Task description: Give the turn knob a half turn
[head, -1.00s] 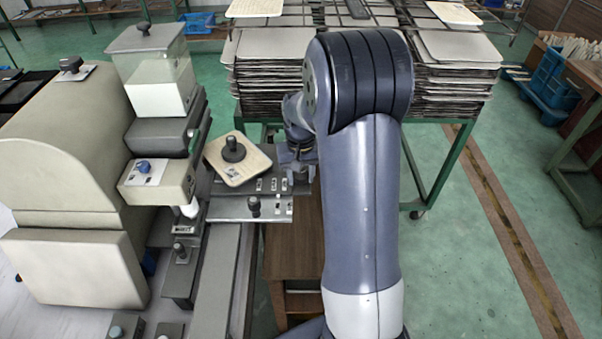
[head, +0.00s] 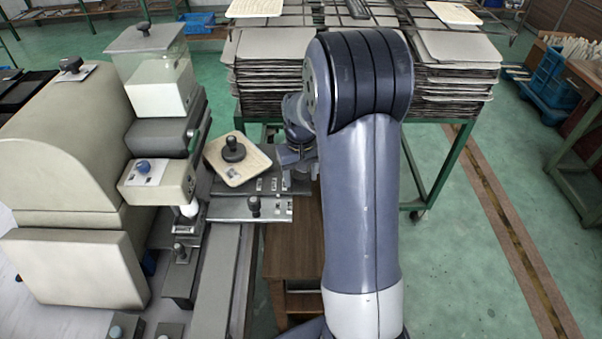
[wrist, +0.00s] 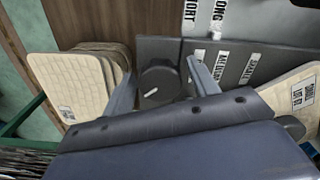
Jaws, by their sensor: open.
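The turn knob (wrist: 158,86) is round and dark, with a white pointer line on its face. In the wrist view it stands on a dark grey panel (wrist: 150,48), with its pointer slanting up to the right. My gripper (wrist: 161,70) is open, with one finger on each side of the knob. A gap shows on the left; the right finger is closer, and I cannot tell if it touches. In the head view my gripper (head: 296,162) is at the right end of the panel, and the knob is hidden behind it.
A cream plate (head: 258,169) with a black joystick (head: 233,150) lies left of my gripper. A small black knob (head: 254,204) and labelled switches are on the panel's front. Stacked trays (head: 262,75) stand behind. Cream pads (wrist: 70,82) lie left of the knob in the wrist view.

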